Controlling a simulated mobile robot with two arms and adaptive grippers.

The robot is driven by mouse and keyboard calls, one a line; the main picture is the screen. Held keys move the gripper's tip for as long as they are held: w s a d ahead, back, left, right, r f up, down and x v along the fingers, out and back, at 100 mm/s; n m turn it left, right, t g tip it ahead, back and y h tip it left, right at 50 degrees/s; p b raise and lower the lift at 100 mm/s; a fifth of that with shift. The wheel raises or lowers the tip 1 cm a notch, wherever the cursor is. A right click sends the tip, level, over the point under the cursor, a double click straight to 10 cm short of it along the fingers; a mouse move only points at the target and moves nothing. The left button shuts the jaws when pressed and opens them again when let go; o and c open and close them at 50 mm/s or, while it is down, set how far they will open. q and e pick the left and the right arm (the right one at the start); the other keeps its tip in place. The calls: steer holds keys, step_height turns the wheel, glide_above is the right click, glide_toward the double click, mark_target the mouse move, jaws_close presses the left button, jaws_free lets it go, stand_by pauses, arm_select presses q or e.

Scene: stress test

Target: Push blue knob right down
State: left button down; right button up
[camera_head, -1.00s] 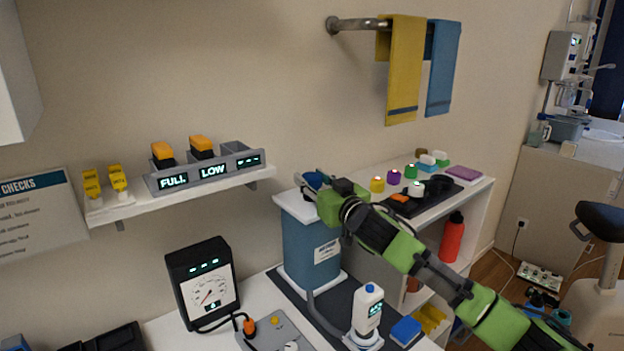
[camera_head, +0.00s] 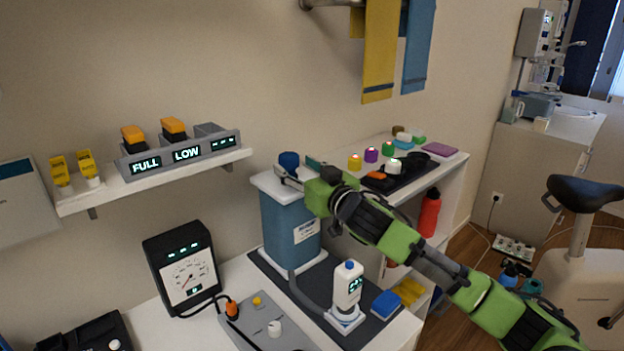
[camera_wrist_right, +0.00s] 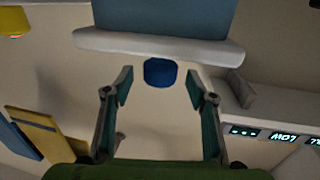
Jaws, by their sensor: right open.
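The blue knob (camera_head: 289,160) stands on the white top (camera_head: 268,182) of a blue-grey canister (camera_head: 287,224). My right gripper (camera_head: 297,173) is open in front of the knob, coming from the right. In the right wrist view, which shows the scene upside down, the blue knob (camera_wrist_right: 160,72) lies between the lines of the two fingers, just past the fingertips (camera_wrist_right: 159,88). The fingers look apart from the knob, with nothing between them. The knob's lower part is partly hidden by the gripper in the head view. My left gripper is not in view.
A shelf (camera_head: 150,184) with lit FULL and LOW displays is on the wall at left. A gauge (camera_head: 187,273) and a white dispenser bottle (camera_head: 347,288) stand on the counter. Coloured buttons (camera_head: 371,154) sit on the shelf unit behind my arm. A yellow towel (camera_head: 380,50) hangs above.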

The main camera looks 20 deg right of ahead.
steer(key=s+d, duration=0.1)
steer(key=s, duration=0.7)
steer(key=shift+d, duration=0.3)
steer(key=shift+f, duration=0.1)
